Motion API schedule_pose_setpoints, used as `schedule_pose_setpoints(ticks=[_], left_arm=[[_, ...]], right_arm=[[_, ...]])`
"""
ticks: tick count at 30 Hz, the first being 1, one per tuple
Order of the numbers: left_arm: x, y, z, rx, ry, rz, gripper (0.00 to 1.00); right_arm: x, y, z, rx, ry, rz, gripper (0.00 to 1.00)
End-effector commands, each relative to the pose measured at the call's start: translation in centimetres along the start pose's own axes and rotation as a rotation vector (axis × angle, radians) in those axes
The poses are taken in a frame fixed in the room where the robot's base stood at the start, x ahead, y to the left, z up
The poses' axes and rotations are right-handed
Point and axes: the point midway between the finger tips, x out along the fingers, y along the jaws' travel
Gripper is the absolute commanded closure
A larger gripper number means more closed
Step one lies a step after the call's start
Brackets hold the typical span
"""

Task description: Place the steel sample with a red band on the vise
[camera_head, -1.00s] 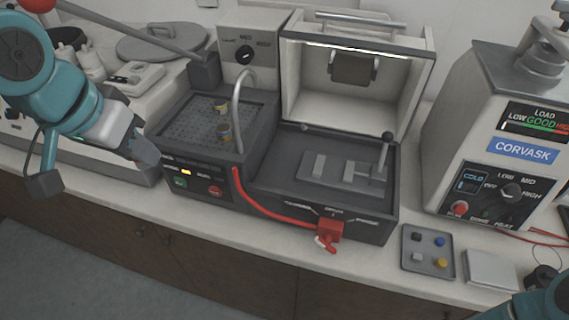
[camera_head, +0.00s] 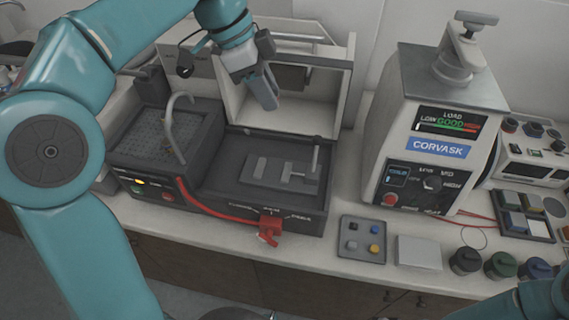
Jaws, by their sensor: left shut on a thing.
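My left gripper (camera_head: 264,98) points down in front of the open hood of the grey machine, above its sunken bed. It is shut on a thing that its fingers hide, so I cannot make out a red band. The low grey vise (camera_head: 287,172), with blocky jaws and an upright handle, sits in that bed below the gripper and a little to its right, clearly apart from it. No steel sample with a red band can be made out elsewhere. Part of my right arm shows at the lower right edge; its gripper is out of view.
The raised hood (camera_head: 240,103) stands close around my left gripper. A curved pipe (camera_head: 177,125) rises by the perforated plate (camera_head: 150,130) at left. A red hose and valve (camera_head: 269,226) are at the front. The press (camera_head: 440,110), small tray (camera_head: 347,224) and several jars (camera_head: 502,265) stand right.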

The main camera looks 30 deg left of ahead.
Motion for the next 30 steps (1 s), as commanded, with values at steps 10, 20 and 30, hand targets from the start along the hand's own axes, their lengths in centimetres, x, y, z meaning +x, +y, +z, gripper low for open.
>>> schedule_pose_setpoints(ticks=[10, 20, 30], left_arm=[[2.0, -0.5, 1.0, -0.005, -0.001, 0.001, 1.00], [10.8, -0.5, 4.4, -0.006, -0.002, 0.004, 1.00], [15.7, -0.6, 6.0, -0.002, -0.001, 0.000, 1.00]], right_arm=[[-0.8, -0.3, 0.0, 0.000, 0.000, 0.000, 0.57], [-0.5, -0.2, 0.0, 0.000, 0.000, 0.000, 0.57], [-0.7, -0.3, 0.0, 0.000, 0.000, 0.000, 0.57]])
